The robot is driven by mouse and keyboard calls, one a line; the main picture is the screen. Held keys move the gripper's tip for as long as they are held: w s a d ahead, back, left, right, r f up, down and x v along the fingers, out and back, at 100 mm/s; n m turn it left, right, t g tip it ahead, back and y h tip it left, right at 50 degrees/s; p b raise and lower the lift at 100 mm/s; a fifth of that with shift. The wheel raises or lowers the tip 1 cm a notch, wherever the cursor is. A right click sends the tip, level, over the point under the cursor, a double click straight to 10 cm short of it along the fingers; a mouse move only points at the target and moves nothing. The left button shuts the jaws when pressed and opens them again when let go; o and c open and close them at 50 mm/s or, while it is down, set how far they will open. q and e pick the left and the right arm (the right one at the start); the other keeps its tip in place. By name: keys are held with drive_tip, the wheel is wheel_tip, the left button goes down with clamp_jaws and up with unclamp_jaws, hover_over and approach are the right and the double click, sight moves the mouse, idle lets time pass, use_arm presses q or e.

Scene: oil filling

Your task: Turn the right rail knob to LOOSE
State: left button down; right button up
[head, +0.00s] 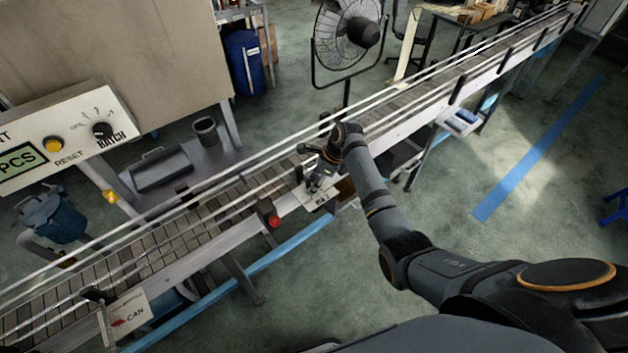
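My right arm reaches in from the lower right to the near side of the conveyor. My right gripper (318,176) is at the right rail bracket, just above a small white label plate (322,202). The right rail knob is mostly hidden by the gripper, and its setting cannot be read. Whether the fingers are closed on the knob is too small and dark to tell. A similar black left knob (95,295) stands at the lower left above a white plate marked CAN (130,315). My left gripper is not in view.
The slatted conveyor (165,235) with its guide rails runs from lower left to upper right. A red button (274,221) sits on its near side, left of the gripper. A control panel (70,140), a fan (345,35) and a blue drum (245,62) stand beyond.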

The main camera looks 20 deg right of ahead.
drive_tip(key=c, duration=0.8)
